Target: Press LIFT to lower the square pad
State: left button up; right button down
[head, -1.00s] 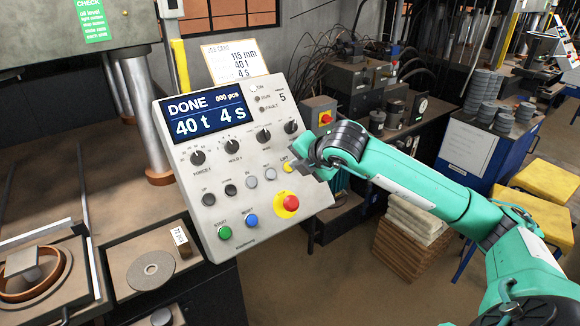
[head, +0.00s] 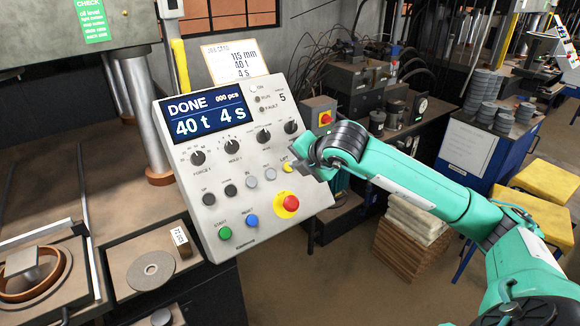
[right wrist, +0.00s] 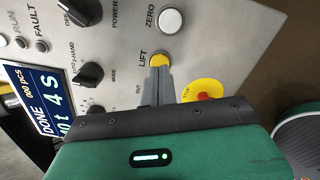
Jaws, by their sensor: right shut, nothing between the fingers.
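The yellow LIFT button (head: 287,168) is on the right side of the grey control panel (head: 262,217). It also shows in the right wrist view (right wrist: 160,59), just past my fingertips. My right gripper (head: 294,167) is shut and empty, its tips at the button and covering its lower edge in the wrist view (right wrist: 159,68). I cannot tell whether they press it in. A square grey pad (head: 20,262) stands above a round brown ring (head: 50,283) at the left edge. The panel display (head: 207,115) reads DONE, 40 t, 4 s. My left gripper is not in view.
A red stop button on yellow (head: 290,203) sits just below my right gripper, also in the wrist view (right wrist: 203,90). Green (head: 225,233) and blue (head: 252,221) buttons are lower on the panel. A flap disc (head: 152,271) lies on a tray left of the panel.

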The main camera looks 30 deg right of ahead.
jog(key=shift+b+x, duration=0.7)
jog(key=shift+x, duration=0.2)
dwell(0.5)
jog(key=shift+b, duration=0.55)
dwell(0.6)
dwell(0.4)
jog(key=v, duration=0.7)
jog(key=shift+s+r+b, duration=0.3)
jog(key=shift+b, duration=0.15)
dwell(0.4)
